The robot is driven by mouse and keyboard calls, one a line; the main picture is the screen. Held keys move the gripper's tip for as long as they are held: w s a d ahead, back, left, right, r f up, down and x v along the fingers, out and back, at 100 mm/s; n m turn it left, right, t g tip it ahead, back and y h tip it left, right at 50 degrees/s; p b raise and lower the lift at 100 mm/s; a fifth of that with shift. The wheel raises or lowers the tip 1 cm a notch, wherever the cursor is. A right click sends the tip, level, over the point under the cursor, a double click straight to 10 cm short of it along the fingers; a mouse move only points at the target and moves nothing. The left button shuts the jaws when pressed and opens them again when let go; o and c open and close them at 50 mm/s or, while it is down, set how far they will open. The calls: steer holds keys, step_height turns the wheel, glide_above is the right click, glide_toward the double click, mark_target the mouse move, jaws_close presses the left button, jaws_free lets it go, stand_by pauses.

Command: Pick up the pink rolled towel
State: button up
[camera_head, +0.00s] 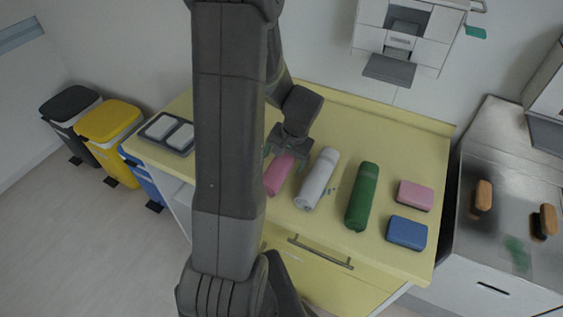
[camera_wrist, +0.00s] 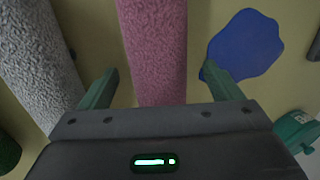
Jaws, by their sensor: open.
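The pink rolled towel (camera_head: 278,175) lies on the yellow countertop, partly hidden by my arm in the head view. In the wrist view the pink towel (camera_wrist: 155,50) runs up the middle, between the two green fingertips of my gripper (camera_wrist: 160,88). My gripper (camera_head: 282,150) is open, with one finger on each side of the towel and a visible gap at each side. How far the fingers are above the counter I cannot tell.
A grey-white rolled towel (camera_head: 318,180) lies close beside the pink one, and a green rolled towel (camera_head: 362,197) lies farther right. Pink (camera_head: 415,195) and blue (camera_head: 406,233) blocks sit near the right edge. A blue flat patch (camera_wrist: 245,45) shows beside the pink towel. A tray (camera_head: 167,134) stands left.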

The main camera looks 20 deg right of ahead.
steer(key=shift+f, duration=0.3)
steer(key=shift+c, duration=0.3)
steer(key=c, duration=1.1)
steer(key=shift+o, duration=0.2)
steer(key=shift+w, duration=0.1)
